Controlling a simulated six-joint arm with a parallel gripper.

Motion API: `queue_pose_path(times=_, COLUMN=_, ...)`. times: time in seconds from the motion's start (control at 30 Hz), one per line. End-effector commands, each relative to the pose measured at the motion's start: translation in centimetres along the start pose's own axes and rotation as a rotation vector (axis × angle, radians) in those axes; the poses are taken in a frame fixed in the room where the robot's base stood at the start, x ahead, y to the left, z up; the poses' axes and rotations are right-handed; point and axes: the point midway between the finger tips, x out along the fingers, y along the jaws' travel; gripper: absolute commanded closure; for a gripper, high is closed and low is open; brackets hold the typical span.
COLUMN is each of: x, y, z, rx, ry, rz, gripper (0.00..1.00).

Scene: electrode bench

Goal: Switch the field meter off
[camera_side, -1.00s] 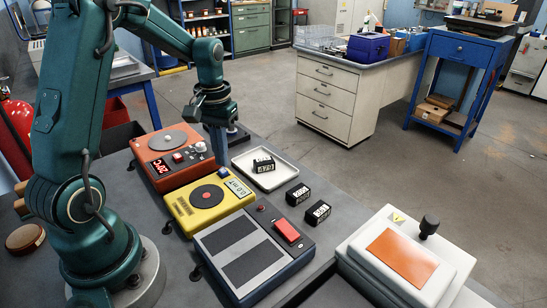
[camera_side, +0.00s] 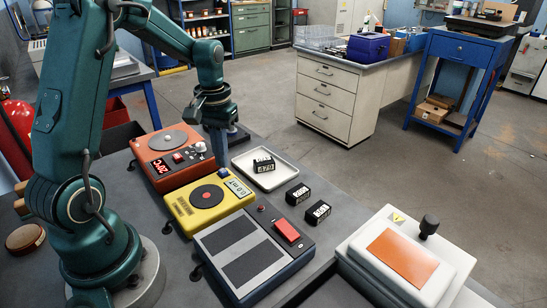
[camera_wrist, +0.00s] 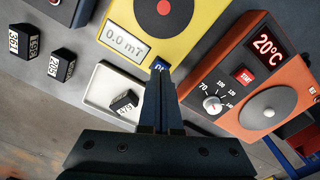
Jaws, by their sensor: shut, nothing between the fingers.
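The field meter (camera_side: 200,215) is a yellow box with a black disc and red centre; it also shows in the wrist view (camera_wrist: 192,38). Its display (camera_wrist: 127,41) reads 0.0 mT in the wrist view. My gripper (camera_side: 221,161) is shut and empty, pointing down at the meter's far end. In the wrist view, my fingertips (camera_wrist: 161,75) appear right at the switch; I cannot tell if they touch.
An orange hot plate (camera_side: 165,147) reading 20°C, with a knob, stands beside the meter. A white tray (camera_side: 284,176) holds a black numbered block (camera_side: 263,162). Two more blocks (camera_side: 298,194) (camera_side: 318,212) sit on the bench. A dark two-panel device (camera_side: 250,250) is at the meter's other side.

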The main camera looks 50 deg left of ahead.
Motion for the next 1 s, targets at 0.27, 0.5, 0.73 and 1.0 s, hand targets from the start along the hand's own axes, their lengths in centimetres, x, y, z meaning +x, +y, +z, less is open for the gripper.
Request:
queue_pose_path(times=0.27, x=0.4, y=0.0, z=0.0, rx=0.0, ry=0.0, rz=0.0, gripper=1.0)
queue_pose_path(times=0.5, x=0.8, y=0.0, z=0.0, rx=0.0, ry=0.0, rz=0.0, gripper=1.0)
queue_pose_path(times=0.73, x=1.1, y=0.0, z=0.0, rx=0.0, ry=0.0, rz=0.0, gripper=1.0)
queue_pose_path(times=1.0, x=1.5, y=0.0, z=0.0, rx=0.0, ry=-0.001, rz=0.0, gripper=1.0)
